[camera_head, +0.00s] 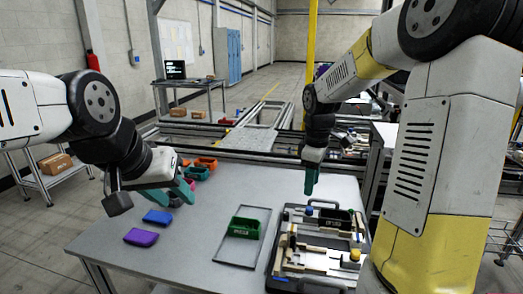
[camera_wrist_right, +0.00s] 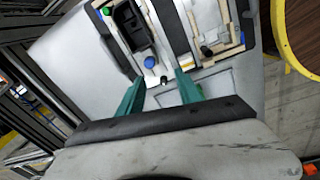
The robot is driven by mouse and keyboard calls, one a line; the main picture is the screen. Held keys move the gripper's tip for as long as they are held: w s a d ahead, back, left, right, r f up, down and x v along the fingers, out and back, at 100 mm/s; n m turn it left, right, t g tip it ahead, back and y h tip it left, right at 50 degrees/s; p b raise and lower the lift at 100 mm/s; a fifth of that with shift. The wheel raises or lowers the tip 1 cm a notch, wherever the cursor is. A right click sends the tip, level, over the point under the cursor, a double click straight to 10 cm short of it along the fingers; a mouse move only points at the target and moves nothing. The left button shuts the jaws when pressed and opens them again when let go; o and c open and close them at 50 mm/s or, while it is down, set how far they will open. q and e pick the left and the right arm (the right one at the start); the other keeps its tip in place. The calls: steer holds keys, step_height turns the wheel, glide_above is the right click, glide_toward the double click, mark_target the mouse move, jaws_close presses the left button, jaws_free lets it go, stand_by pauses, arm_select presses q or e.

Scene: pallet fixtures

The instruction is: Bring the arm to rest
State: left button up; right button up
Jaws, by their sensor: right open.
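My right gripper (camera_head: 311,182) hangs above the far edge of the fixture pallet (camera_head: 283,262) on the table, fingers down. In the right wrist view its two green fingers (camera_wrist_right: 160,92) are apart with nothing between them. My left gripper (camera_head: 178,192) is over the left part of the table, its green fingers seen from the side. Small parts lie beneath and behind it, and I cannot tell whether it is open or shut. The pallet carries a black part (camera_head: 330,219), cream blocks and coloured knobs.
A green bin (camera_head: 245,228) sits in a thin frame (camera_head: 218,258) left of the pallet. Purple (camera_head: 141,237) and blue (camera_head: 158,216) pieces lie at the table's left, with orange bins (camera_head: 205,162) at the back. The table's front middle is clear.

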steer(key=s+a+r+m+t, duration=0.1)
steer(key=s+r+m, duration=0.2)
steer(key=s, duration=0.3)
steer(key=s+a+r+m+t+y, duration=0.1)
steer(key=s+r+m+t, duration=0.1)
steer(key=s, duration=0.5)
steer(key=s+a+r+m+t+y, duration=0.1)
steer(key=s+r+m+t, duration=0.1)
steer(key=s+r+m, duration=0.3)
steer(key=shift+s+a+m, duration=0.3)
steer(key=shift+s+m, duration=0.3)
steer(key=shift+s, duration=0.05)
